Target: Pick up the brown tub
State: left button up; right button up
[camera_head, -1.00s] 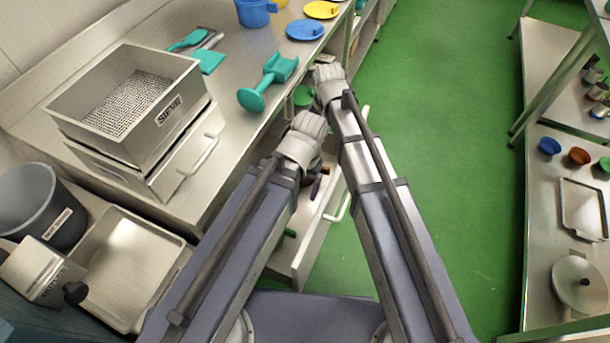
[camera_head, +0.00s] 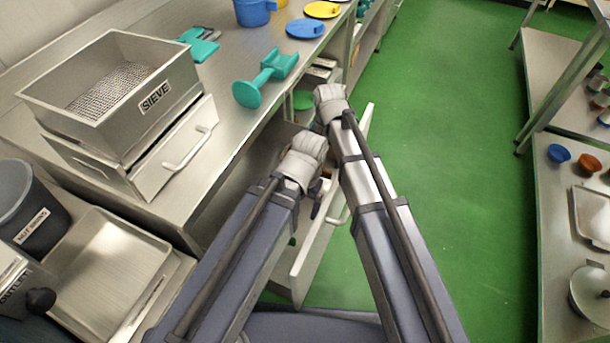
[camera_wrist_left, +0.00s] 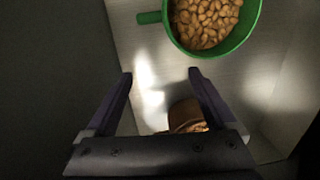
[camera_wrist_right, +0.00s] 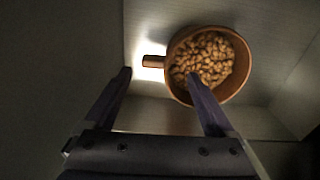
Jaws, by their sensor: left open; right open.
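The brown tub (camera_wrist_right: 243,84), round with a stub handle (camera_wrist_right: 153,61) and filled with nuts, stands in an open drawer in the right wrist view. My right gripper (camera_wrist_right: 159,73) is open and empty; its right fingertip overlaps the tub's near rim, and the handle shows just beyond the gap between the fingers. I cannot tell whether they touch. In the left wrist view my left gripper (camera_wrist_left: 160,73) is open and empty, with part of the brown tub (camera_wrist_left: 185,114) behind its base. In the head view my arms hide the tub.
A green tub (camera_wrist_left: 248,36) of nuts stands in the same drawer, beyond my left gripper. The pulled-out drawer (camera_head: 312,250) is beneath the counter, its walls close around. A sieve box (camera_head: 120,95) and teal tools (camera_head: 265,78) rest on the counter. The green floor (camera_head: 450,130) is clear.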

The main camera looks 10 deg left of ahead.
aim_at(326, 170)
pick_arm(q)
jog(key=shift+f+b, duration=2.65)
pick_arm(e)
jog(key=shift+d+f, duration=0.2)
jog(key=shift+f, duration=1.1)
jog(key=shift+d+f, duration=0.2)
jog(key=shift+f, duration=1.1)
pick_arm(q)
jog(key=shift+r, duration=0.1)
pick_arm(e)
jog(key=shift+r, duration=0.1)
grip_shut()
